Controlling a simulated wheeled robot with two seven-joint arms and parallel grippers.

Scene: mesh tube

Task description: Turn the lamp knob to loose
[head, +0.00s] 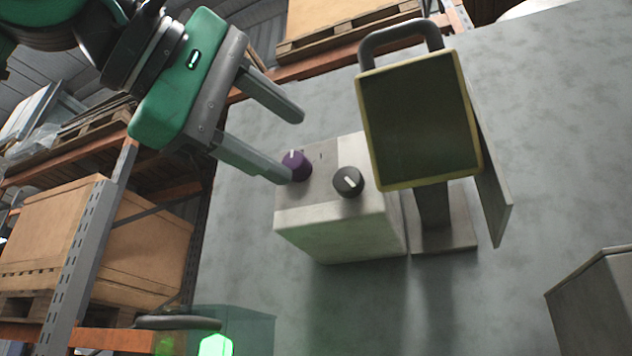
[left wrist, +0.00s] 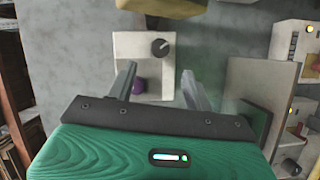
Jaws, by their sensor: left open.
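A pale box (head: 340,236) on the grey surface carries a purple knob (head: 296,165) and a black knob (head: 348,182), each with a white pointer mark. No readable label shows which knob is the lamp knob. My left gripper (head: 295,149) is open and empty, its fingers pointing toward the box. One fingertip overlaps the purple knob's edge in the head view; I cannot tell whether they touch. In the left wrist view, the purple knob (left wrist: 138,86) shows just inside the left finger, and the black knob (left wrist: 160,47) lies beyond the fingertips. My right gripper is not in view.
A yellow-framed dark panel (head: 420,120) with a handle stands right of the box. A grey box (head: 598,305) is at the lower right. A green light (head: 215,345) glows at the bottom. Shelving with cartons (head: 95,235) is at left. More pale devices (left wrist: 300,45) show at right.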

